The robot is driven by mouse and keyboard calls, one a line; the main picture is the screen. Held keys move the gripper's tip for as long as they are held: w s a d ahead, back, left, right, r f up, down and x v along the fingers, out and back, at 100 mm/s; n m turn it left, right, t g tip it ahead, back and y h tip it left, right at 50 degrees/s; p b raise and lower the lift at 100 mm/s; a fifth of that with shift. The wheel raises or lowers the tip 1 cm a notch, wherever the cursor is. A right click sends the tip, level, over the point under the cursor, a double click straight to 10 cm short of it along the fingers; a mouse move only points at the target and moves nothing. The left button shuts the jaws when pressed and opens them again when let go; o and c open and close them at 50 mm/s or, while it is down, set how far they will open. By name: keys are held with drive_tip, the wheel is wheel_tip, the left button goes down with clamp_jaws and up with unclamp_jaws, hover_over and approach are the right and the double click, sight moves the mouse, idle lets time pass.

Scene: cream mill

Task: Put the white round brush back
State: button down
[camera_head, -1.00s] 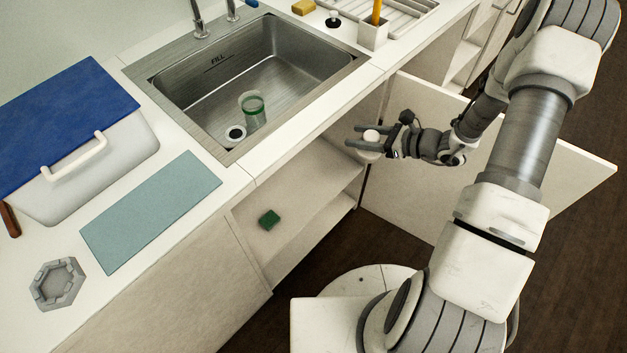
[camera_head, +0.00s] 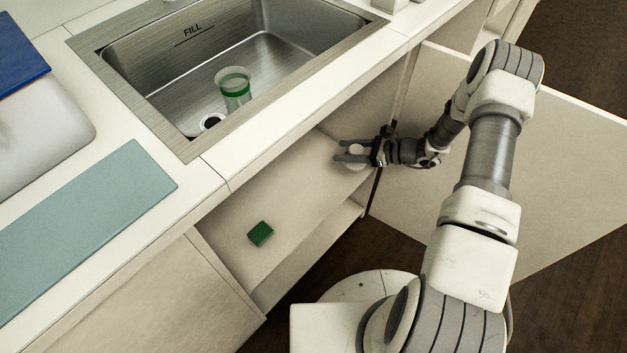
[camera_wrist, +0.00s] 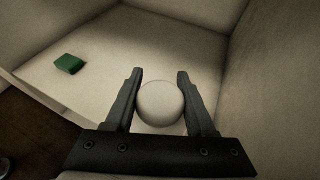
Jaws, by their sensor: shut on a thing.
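The white round brush (camera_head: 356,152) is between the fingers of my gripper (camera_head: 337,152) at the right end of the open cabinet under the sink. In the wrist view the brush (camera_wrist: 160,103) shows as a pale rounded top between the two dark fingers of my gripper (camera_wrist: 160,72). My gripper is shut on it. The cabinet shelf (camera_head: 290,215) lies below and beyond the brush. I cannot tell whether the brush touches the shelf. Its lower part is hidden.
A green block (camera_head: 260,234) lies on the shelf to the left, also in the wrist view (camera_wrist: 69,64). The open cabinet door (camera_head: 540,150) stands to the right. A clear cup with a green band (camera_head: 234,88) is in the sink (camera_head: 165,75). The shelf middle is clear.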

drive_tip(key=a+f+b, duration=0.1)
drive_tip(key=a+f, duration=0.1)
drive_tip(key=a, duration=0.1)
drive_tip(key=a+f+b, duration=0.1)
drive_tip(key=a+f, duration=0.1)
drive_tip(key=a, duration=0.2)
drive_tip(key=a+f+b, duration=0.1)
drive_tip(key=a+f, duration=0.1)
drive_tip(key=a, duration=0.2)
drive_tip(key=shift+w+f+b, duration=0.3)
drive_tip(key=shift+w+f, duration=0.05)
drive_tip(key=shift+f, duration=0.05)
drive_tip(key=shift+f+b, duration=0.9)
drive_tip(key=shift+f, duration=0.95)
drive_tip(key=shift+f, duration=0.15)
drive_tip(key=shift+c, duration=1.2)
unclamp_jaws()
drive_tip(key=shift+d+r, duration=0.15)
drive_tip(key=shift+r, duration=0.15)
drive_tip(key=p+v, duration=0.3)
drive_tip(key=v, duration=0.8)
drive_tip(key=shift+s+d+p, duration=0.2)
drive_tip(key=shift+d+p, duration=0.1)
drive_tip(key=shift+s, duration=0.15)
